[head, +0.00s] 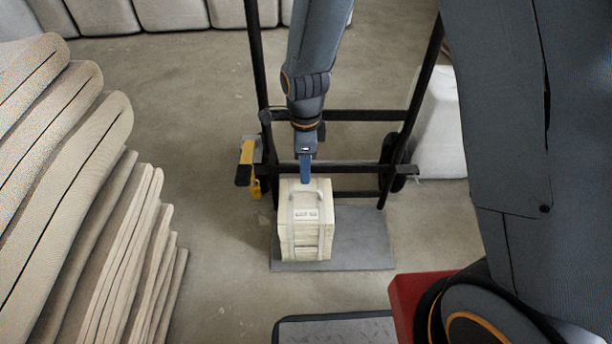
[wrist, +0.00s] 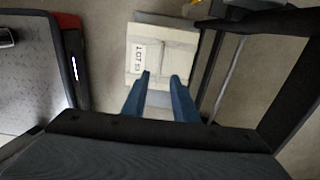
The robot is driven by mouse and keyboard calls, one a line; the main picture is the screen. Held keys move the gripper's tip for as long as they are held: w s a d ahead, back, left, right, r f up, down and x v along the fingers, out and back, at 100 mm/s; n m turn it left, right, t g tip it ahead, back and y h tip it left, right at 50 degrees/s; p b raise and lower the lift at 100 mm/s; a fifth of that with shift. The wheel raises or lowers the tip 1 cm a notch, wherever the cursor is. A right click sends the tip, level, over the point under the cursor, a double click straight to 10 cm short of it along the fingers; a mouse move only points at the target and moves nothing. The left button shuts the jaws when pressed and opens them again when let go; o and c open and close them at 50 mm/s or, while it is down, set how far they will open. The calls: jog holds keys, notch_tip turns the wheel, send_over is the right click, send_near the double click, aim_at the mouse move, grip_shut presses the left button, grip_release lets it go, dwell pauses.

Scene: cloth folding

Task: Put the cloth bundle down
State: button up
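The cloth bundle (head: 312,238) is a cream, strapped block with a handle on top and a printed label. It appears to sit upright on the grey plate (head: 363,245) of the hand truck. My gripper (head: 305,182) points down at the top of the bundle, by its handle. In the wrist view the two blue fingers of my gripper (wrist: 161,75) are apart, over one edge of the bundle (wrist: 170,45). I see nothing clamped between them. Whether the fingertips touch the handle is hard to tell.
The black hand truck frame (head: 352,115) stands around and behind the bundle. A yellow clamp-like part (head: 248,155) is on its left. Stacked beige slabs (head: 100,240) fill the left side. Pale sacks (head: 170,12) line the back. Concrete floor (head: 225,240) is bare left of the plate.

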jog(key=s+a+r+n, duration=0.2)
jog(key=s+r+n, duration=0.3)
jog(key=r+n, duration=0.15)
jog(key=s+a+r+n, duration=0.2)
jog(key=s+r+n, duration=0.25)
jog(key=r, duration=0.35)
jog(key=s+r+n+y, duration=0.1)
jog(key=s+r+n, duration=0.6)
jog(key=s+n, duration=0.6)
jog(key=shift+d+r+n+y, duration=0.25)
jog(key=shift+r+n+y, duration=0.05)
